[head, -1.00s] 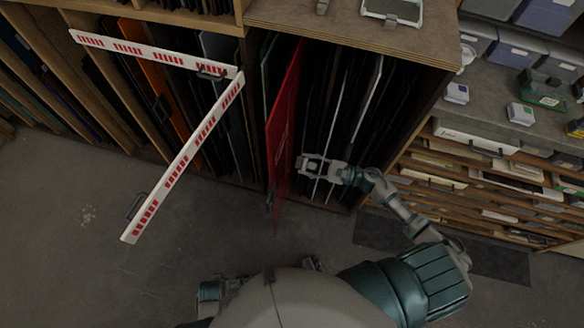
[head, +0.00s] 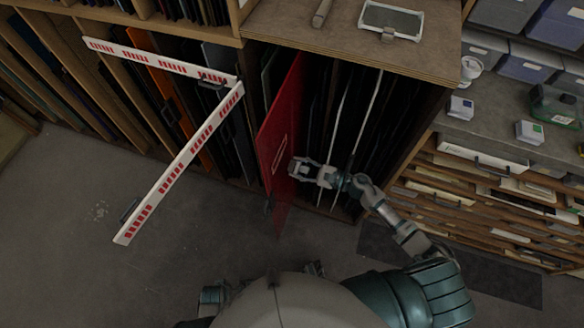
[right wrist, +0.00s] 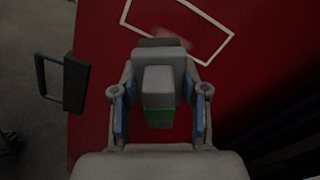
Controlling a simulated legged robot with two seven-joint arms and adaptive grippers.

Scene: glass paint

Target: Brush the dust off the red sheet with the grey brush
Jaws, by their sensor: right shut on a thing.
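The red sheet (head: 278,130) stands upright, pulled partly out of the rack; it also fills most of the right wrist view (right wrist: 240,70). A pale rectangular outline is on its face, with a faint pale smudge (right wrist: 172,48) inside it that may be dust. My right gripper (head: 297,168) is in front of the sheet's right face, below the outline. It is shut on the grey brush (right wrist: 158,82), a grey block with a green band between the fingers. The brush's far end overlaps the sheet in view; I cannot tell whether it touches. My left gripper is not visible.
A dark handle (right wrist: 75,82) sits at the sheet's edge. A red-and-white barrier (head: 180,160) is on the left. Upright panels fill the rack, and its wooden top (head: 340,40) holds a framed tray (head: 391,20). Bare floor (head: 70,220) lies at lower left.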

